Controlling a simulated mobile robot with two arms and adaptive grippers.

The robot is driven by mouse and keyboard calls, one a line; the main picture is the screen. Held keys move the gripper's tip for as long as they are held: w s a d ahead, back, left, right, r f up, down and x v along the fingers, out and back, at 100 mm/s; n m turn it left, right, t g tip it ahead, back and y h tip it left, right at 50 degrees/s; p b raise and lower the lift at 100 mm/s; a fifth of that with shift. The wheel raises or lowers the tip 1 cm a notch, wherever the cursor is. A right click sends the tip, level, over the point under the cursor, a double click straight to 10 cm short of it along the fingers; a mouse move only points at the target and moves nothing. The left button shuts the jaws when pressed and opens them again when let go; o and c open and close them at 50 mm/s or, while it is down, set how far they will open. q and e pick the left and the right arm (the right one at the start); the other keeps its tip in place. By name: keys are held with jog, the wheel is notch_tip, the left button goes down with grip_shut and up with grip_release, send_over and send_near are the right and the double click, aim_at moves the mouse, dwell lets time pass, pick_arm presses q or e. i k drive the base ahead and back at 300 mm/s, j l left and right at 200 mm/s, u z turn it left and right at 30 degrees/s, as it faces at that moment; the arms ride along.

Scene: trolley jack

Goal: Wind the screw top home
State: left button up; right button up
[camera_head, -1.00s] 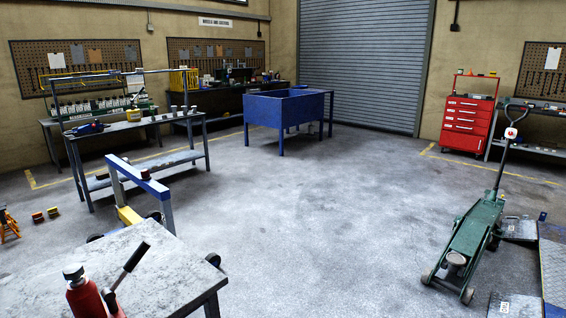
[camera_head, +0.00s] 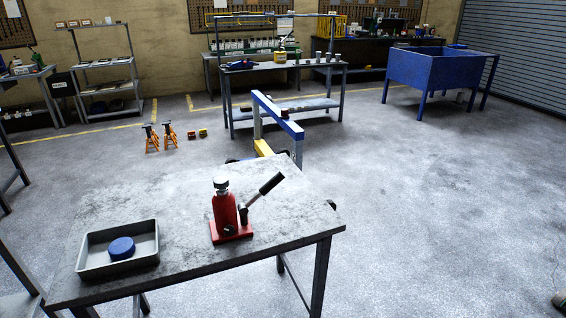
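A red bottle jack (camera_head: 225,215) stands upright on the grey worktable (camera_head: 290,210). Its dark and silver screw top (camera_head: 221,183) sits at the head of the red body. Too little detail shows to tell how far the top is wound in. A black-gripped lever (camera_head: 262,192) slants up to the right from the jack's base. Neither of my grippers is in view.
A grey tray (camera_head: 152,252) with a blue round disc (camera_head: 122,248) in it sits left of the jack. A blue and yellow frame (camera_head: 283,118) stands behind the table.

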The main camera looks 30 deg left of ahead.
aim_at(221, 183)
jog(key=j+u, duration=0.1)
jog(key=u, duration=0.3)
jog(key=j+u, duration=0.1)
jog(key=u, duration=0.25)
jog(key=j+u, duration=0.15)
jog(key=u, duration=0.25)
